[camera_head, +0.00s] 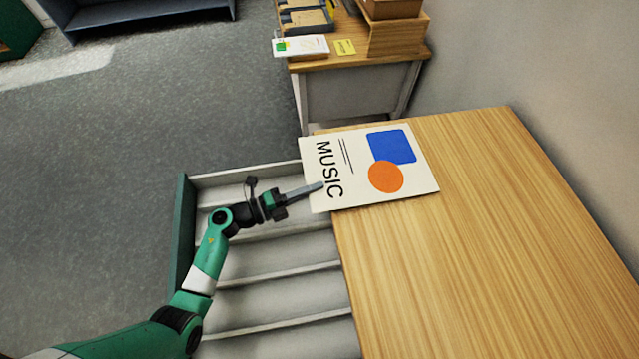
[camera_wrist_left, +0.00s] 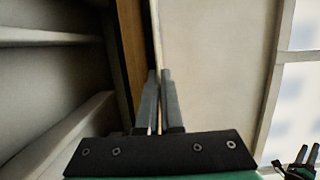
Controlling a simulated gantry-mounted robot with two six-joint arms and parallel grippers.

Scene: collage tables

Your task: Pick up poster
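The poster (camera_head: 354,190), off-white with "MUSIC", a blue square and an orange circle, lies on the wooden table's left end. Its left part sticks out past the table edge. My left gripper (camera_head: 318,187) is at this overhanging edge, beside the lettering. In the left wrist view its two fingers (camera_wrist_left: 160,100) are close together, with the thin poster edge between them. A blank pale face of the poster (camera_wrist_left: 215,60) fills the area right of the fingers. My right gripper (camera_wrist_left: 306,154) shows small at the lower right of that view, its prongs apart and empty.
The wooden table (camera_head: 480,230) is bare right of and below the poster. A pale shelf unit (camera_head: 285,260) stands against its left side, under my left arm. A second table (camera_head: 360,62) with boxes and papers stands behind. A wall is at the right.

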